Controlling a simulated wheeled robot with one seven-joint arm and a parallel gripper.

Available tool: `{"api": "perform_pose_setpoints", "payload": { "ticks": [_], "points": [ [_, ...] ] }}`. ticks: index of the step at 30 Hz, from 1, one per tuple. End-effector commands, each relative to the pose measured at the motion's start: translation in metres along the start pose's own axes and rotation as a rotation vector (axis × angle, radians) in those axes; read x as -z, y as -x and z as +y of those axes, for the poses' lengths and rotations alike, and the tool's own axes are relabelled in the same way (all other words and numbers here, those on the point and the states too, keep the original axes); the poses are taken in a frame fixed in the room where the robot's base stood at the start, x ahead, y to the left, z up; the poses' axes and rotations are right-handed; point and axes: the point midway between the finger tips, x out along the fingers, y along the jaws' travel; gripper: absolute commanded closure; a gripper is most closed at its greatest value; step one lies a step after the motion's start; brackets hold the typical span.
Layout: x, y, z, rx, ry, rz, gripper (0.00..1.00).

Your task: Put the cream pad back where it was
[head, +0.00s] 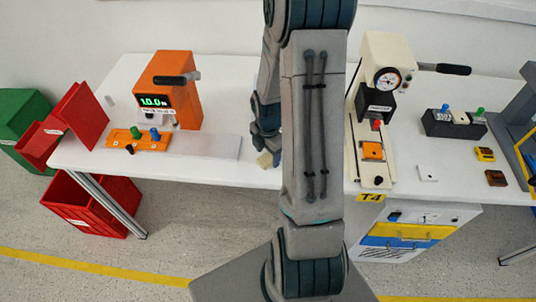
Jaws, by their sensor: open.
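A small cream block (265,160), which looks like the cream pad, is on or just above the white table, left of my arm. My gripper (266,148) points down right over it, with its jaws open. The fingertips are partly hidden and small, so I cannot tell whether they touch the block. A flat white square (427,173) lies on the table at the right. A dark holder (440,127) farther back right has a blue knob, a green knob and a pale piece between them.
An orange press (172,85) with a green display stands at the left, behind an orange plate (139,140) with knobs. A cream press (387,55) with a dial stands right of my arm. Yellow (484,154) and brown (495,178) blocks lie far right. A red bin (90,203) is below left.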

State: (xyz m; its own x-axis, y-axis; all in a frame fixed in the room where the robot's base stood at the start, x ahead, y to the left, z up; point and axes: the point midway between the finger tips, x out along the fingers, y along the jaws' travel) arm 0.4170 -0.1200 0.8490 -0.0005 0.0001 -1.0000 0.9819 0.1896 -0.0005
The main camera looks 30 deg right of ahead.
Motion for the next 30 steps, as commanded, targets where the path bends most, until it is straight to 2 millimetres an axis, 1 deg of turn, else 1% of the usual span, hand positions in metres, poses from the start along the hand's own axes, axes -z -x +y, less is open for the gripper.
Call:
{"api": "perform_pose_setpoints", "payload": {
  "ticks": [1,6,12,15,21,23,26,30],
  "points": [
    [-0.001,0.009,0.001,-0.005,-0.002,-0.003,0.38],
    [-0.001,0.044,0.001,-0.007,-0.001,-0.004,0.38],
    [0.0,0.081,0.0,-0.004,-0.001,-0.003,0.38],
    [-0.001,0.094,0.001,-0.003,0.0,-0.003,0.38],
    [0.002,0.109,-0.001,-0.003,-0.017,-0.005,0.38],
    [0.006,0.115,-0.001,-0.007,-0.055,-0.011,0.38],
    [0.018,0.131,-0.005,-0.023,-0.179,-0.03,0.38],
    [0.042,0.161,-0.015,-0.068,-0.446,-0.053,0.38]
  ]
}}
